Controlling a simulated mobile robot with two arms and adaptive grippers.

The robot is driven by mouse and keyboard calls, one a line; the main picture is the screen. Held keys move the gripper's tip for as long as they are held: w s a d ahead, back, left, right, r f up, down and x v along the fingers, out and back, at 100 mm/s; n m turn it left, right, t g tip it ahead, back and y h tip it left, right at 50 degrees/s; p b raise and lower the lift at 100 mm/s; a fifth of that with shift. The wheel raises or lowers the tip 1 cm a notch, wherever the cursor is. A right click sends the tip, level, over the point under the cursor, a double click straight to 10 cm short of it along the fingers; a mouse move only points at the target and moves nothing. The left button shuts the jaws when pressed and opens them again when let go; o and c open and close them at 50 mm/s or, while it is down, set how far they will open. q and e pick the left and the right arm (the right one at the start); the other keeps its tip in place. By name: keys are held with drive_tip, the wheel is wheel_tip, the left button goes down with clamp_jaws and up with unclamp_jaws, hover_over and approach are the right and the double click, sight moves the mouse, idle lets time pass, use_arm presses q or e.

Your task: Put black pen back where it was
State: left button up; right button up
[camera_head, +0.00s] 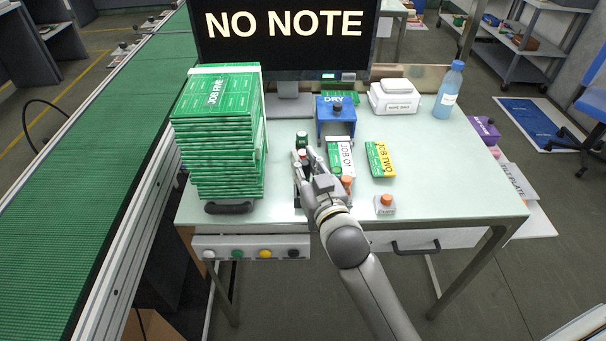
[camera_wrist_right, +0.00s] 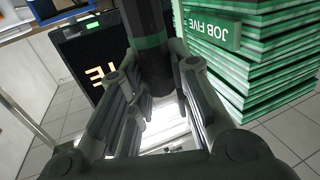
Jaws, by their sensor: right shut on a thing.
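My right gripper (camera_head: 302,160) is over the table, left of the middle. It is shut on a dark cylinder with a green band, which I take to be the black pen (camera_head: 302,139). In the right wrist view the pen (camera_wrist_right: 149,32) stands up between the fingers (camera_wrist_right: 148,92) with its top out of frame. The gripper hides the pen's lower end, so I cannot tell whether it touches the table (camera_head: 440,165). My left gripper is not in view.
A tall green stack marked JOB FIVE (camera_head: 220,135) stands left of the gripper. Right of it are a blue DRY box (camera_head: 326,122), two labelled cards (camera_head: 341,158) (camera_head: 380,159) and an orange-topped block (camera_head: 385,204). A white box (camera_head: 394,98) and blue bottle (camera_head: 449,92) stand farther right.

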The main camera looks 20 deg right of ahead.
drive_tip(key=shift+w+d+f, duration=0.15)
drive_tip(key=shift+w+f, duration=0.7)
drive_tip(key=shift+f, duration=0.2)
drive_tip(key=shift+w+f, duration=0.1)
drive_tip(key=shift+f, duration=1.5)
drive_tip(key=shift+f, duration=0.1)
drive_tip(key=shift+f, duration=0.15)
drive_tip(key=o, duration=0.9)
drive_tip(key=shift+c, duration=0.2)
